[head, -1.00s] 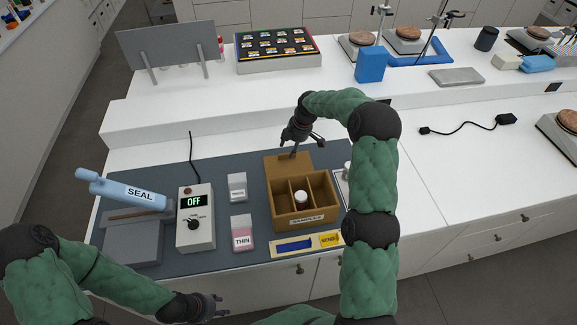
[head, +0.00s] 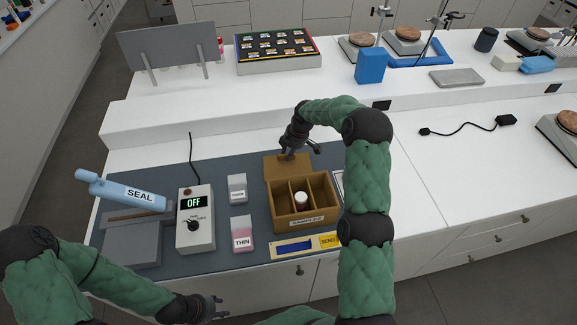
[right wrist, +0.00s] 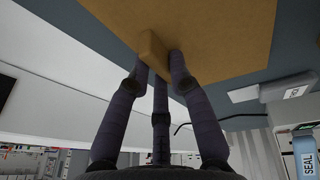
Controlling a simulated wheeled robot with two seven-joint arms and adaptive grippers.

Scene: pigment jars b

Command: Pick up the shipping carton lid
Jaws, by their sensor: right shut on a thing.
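The shipping carton lid (head: 275,170) is a flat brown panel at the back of the open brown carton (head: 303,214) in the head view. In the right wrist view the lid (right wrist: 220,30) fills the top, with a small block-shaped handle (right wrist: 152,45) on it. My right gripper (head: 288,155) is shut on this handle, its fingers on either side of it (right wrist: 160,58). I cannot tell whether the lid is clear of the mat. My left gripper (head: 218,306) is open and empty in front of the bench edge.
A white-capped jar (head: 301,198) stands in the carton's middle compartment. Left of it are a pink THIN box (head: 242,234), a small white-labelled box (head: 237,188), the OFF control box (head: 195,220) and the SEAL press (head: 130,195). A yellow SEND strip (head: 328,240) lies in front.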

